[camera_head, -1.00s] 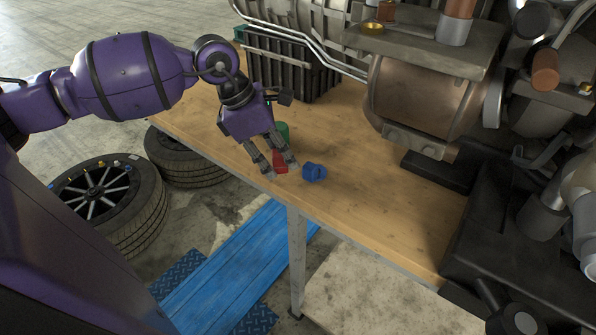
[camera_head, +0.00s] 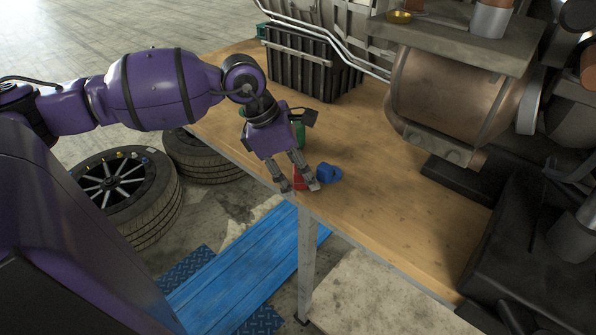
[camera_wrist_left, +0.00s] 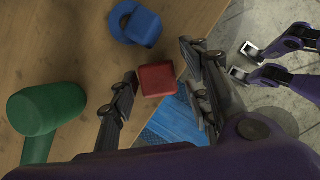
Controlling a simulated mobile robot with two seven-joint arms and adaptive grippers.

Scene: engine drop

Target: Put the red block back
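The red block (camera_head: 299,179) is between the fingertips of my left gripper (camera_head: 303,186), near the front edge of the wooden table. A blue piece (camera_head: 329,173) lies just right of the gripper. A green rounded piece (camera_head: 300,134) stands behind it, partly hidden by the gripper. My right gripper (camera_wrist_left: 242,61) shows only in the left wrist view, its fingers apart and empty.
A dark crate (camera_head: 305,68) stands at the back of the table (camera_head: 380,215). A large engine (camera_head: 455,100) fills the right side. Tyres (camera_head: 125,190) lie on the floor to the left, and a blue ramp (camera_head: 240,275) is below. The table's front middle is clear.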

